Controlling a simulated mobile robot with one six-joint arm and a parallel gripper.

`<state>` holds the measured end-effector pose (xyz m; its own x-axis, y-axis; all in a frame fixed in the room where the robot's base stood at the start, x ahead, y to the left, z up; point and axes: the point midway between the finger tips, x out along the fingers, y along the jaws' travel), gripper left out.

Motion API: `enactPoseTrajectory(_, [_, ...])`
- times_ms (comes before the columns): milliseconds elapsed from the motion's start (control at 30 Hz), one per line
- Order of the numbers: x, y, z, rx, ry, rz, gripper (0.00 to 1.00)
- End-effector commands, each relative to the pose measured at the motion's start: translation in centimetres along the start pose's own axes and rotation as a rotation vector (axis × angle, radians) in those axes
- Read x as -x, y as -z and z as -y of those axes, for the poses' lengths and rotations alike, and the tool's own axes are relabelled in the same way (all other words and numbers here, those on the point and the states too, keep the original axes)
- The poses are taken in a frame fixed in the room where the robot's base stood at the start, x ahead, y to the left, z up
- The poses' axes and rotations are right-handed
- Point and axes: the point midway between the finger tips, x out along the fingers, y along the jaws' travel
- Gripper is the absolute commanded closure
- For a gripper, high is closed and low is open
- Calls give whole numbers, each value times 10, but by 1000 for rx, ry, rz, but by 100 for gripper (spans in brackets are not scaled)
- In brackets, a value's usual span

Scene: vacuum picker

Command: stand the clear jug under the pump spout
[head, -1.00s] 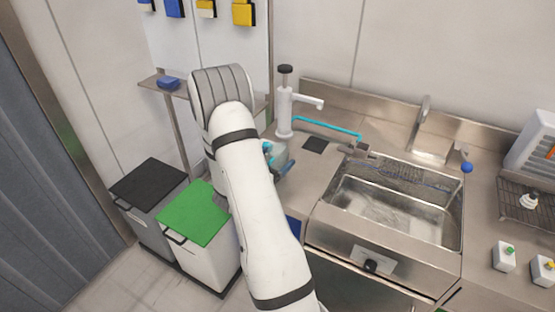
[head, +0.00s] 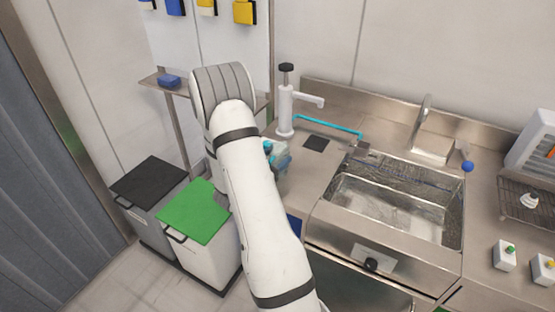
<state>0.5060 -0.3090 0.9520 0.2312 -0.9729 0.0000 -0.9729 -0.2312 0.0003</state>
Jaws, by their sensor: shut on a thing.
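The white pump (head: 286,112) with a black knob stands at the back of the steel counter. Its spout (head: 312,101) points right, above a dark square pad (head: 316,143) that is bare. The clear jug (head: 282,163) shows as a pale see-through shape with blue parts, just right of my arm and in front of the pump, left of the pad. My gripper (head: 269,150) is mostly hidden behind my arm, with only a teal bit showing, and is shut on the jug. The jug's base and whether it touches the counter are hard to see.
Green-lidded (head: 195,212) and black-lidded (head: 150,180) bins stand at left. A wall shelf holds a blue sponge (head: 168,82).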

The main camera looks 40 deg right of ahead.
Motion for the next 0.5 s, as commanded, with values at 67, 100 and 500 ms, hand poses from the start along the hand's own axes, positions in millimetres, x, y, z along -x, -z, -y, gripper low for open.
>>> enactPoseTrajectory(67, [0,1,0,-1,0,0,66])
enactPoseTrajectory(100, [0,2,0,-1,0,-1,66])
enactPoseTrajectory(500, [0,46,1,-6,1,-2,66])
